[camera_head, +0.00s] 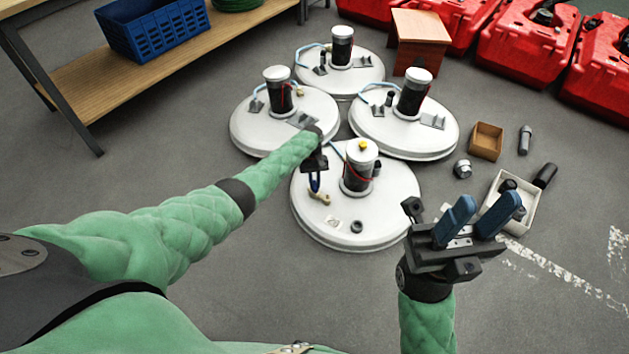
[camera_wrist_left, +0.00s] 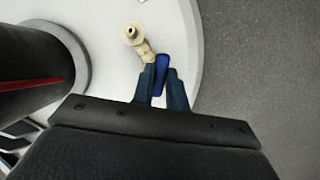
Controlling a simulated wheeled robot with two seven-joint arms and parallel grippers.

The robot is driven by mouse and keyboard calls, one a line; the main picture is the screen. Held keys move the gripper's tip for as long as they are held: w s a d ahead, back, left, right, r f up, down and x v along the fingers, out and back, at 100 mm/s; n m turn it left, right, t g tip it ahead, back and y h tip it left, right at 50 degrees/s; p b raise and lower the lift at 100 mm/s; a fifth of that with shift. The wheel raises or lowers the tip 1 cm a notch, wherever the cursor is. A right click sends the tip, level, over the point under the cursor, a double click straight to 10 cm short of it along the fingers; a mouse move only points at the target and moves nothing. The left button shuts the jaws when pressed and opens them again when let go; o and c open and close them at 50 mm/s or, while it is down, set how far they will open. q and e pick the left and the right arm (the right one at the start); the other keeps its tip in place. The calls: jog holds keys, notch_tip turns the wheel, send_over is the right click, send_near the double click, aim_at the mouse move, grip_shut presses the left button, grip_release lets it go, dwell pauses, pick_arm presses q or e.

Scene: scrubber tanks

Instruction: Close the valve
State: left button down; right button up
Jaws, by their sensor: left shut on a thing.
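The valve is a small brass fitting (camera_head: 323,198) on the nearest white round tank lid (camera_head: 395,215). It also shows in the left wrist view (camera_wrist_left: 134,38), with its blue handle (camera_wrist_left: 161,75). My left gripper (camera_head: 315,183) reaches down over the lid. In the left wrist view its two fingers (camera_wrist_left: 161,88) are shut on the blue handle, one on each side, and the handle lies roughly in line with them. My right gripper (camera_head: 488,203) is open and empty, off the lid's right side, with its blue fingers apart.
A black cylinder with a white cap (camera_head: 361,152) stands on the lid beside my left gripper. More white tanks (camera_head: 405,130) stand behind. A cardboard box (camera_head: 486,141) and a pale tray (camera_head: 516,215) are on the floor at right. A wooden shelf (camera_head: 180,65) is at left.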

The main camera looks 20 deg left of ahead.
pick_arm(q)
jog(key=m+y, duration=0.1)
jog(key=m, duration=0.1)
jog(key=m+y, duration=0.1)
jog(key=m, duration=0.2)
jog(key=shift+d+m+p, duration=0.2)
jog(key=shift+m+p, duration=0.1)
jog(key=shift+p, duration=0.05)
jog(key=shift+m+y+p, duration=0.35)
jog(key=shift+m+y, duration=0.35)
jog(key=shift+m, duration=1.2)
jog(key=c, duration=1.4)
grip_release()
jog(key=shift+r, duration=0.1)
